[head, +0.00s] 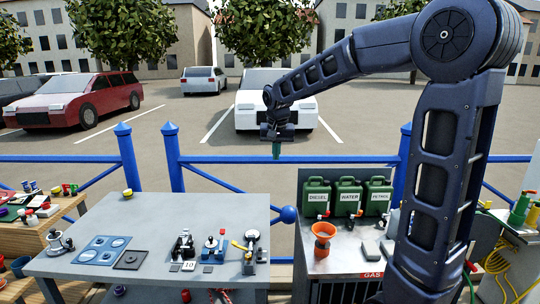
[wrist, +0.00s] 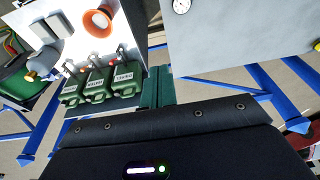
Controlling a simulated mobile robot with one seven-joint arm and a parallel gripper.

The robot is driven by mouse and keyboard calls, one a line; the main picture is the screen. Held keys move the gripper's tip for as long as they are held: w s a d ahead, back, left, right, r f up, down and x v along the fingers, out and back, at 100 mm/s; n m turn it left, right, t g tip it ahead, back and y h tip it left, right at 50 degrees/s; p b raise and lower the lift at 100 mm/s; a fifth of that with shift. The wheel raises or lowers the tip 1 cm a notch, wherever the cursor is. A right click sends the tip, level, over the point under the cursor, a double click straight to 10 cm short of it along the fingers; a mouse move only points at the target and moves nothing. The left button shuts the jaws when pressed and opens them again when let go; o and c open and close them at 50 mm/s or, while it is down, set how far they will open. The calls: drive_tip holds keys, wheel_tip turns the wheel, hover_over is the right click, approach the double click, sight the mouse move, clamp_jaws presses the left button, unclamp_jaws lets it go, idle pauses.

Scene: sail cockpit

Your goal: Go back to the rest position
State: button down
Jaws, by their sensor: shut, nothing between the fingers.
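My gripper (head: 276,151) hangs at the end of my raised arm, fingers pointing down. It is above and behind the gap between the grey table (head: 150,215) and the jerrycan bench, in front of the white car. In the wrist view its green fingers (wrist: 157,90) are together with nothing between them. It touches nothing that I can see.
Green jerrycans (head: 348,196) and an orange funnel (head: 324,238) stand on the bench at right. A blue railing (head: 230,160) runs behind. The air around my gripper is clear.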

drive_tip(key=s+d+r+t, duration=0.1)
drive_tip(key=s+d, duration=0.4)
drive_tip(key=d, duration=0.3)
drive_tip(key=s+d+r, duration=0.1)
drive_tip(key=s+d, duration=0.4)
drive_tip(key=d, duration=0.3)
drive_tip(key=s+d+f, duration=0.2)
drive_tip(key=s+d, duration=0.3)
drive_tip(key=s, duration=0.2)
drive_tip(key=s+d+f+t, duration=0.1)
drive_tip(key=s+d+f, duration=0.2)
drive_tip(key=s+d, duration=0.2)
drive_tip(key=shift+s, duration=1.05)
drive_tip(key=shift+a+f, duration=0.1)
